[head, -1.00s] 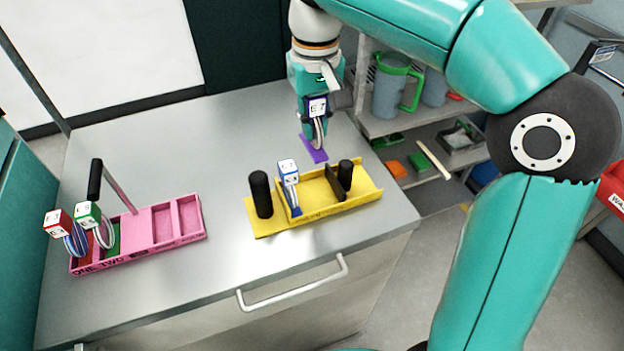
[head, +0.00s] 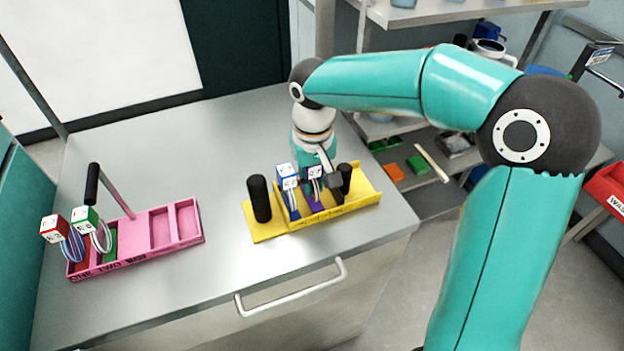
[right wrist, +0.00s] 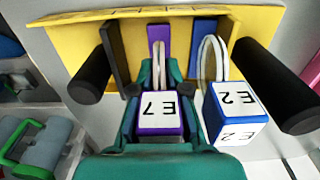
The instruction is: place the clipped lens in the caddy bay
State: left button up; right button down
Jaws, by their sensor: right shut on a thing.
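The purple piece marked E7 (head: 316,205) has a white-topped cube head, a pale loop and a flat purple plate. My right gripper (head: 318,181) is shut on it; the right wrist view shows its purple head (right wrist: 159,114) between the fingers. Its plate is at the yellow caddy (head: 268,232), between a blue piece marked E2 (head: 288,177) and a dark divider (right wrist: 114,55). I cannot tell whether the plate touches the caddy floor. The blue piece stands in the caddy close beside it. My left gripper is not in view.
Black upright posts (head: 259,199) stand at both ends of the caddy. A pink tray (head: 133,257) at left holds a red-headed piece (head: 54,229) and a green-headed piece (head: 85,219), with empty compartments to its right. The counter (head: 215,140) between and behind the trays is clear.

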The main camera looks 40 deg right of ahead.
jog(key=c, duration=1.6)
grip_release()
jog(key=shift+f, duration=0.1)
jog(key=shift+c, duration=0.2)
jog(key=o, duration=0.5)
notch_tip(320, 180, up, 12)
jog(key=shift+s+r, duration=0.1)
jog(key=shift+r, duration=0.05)
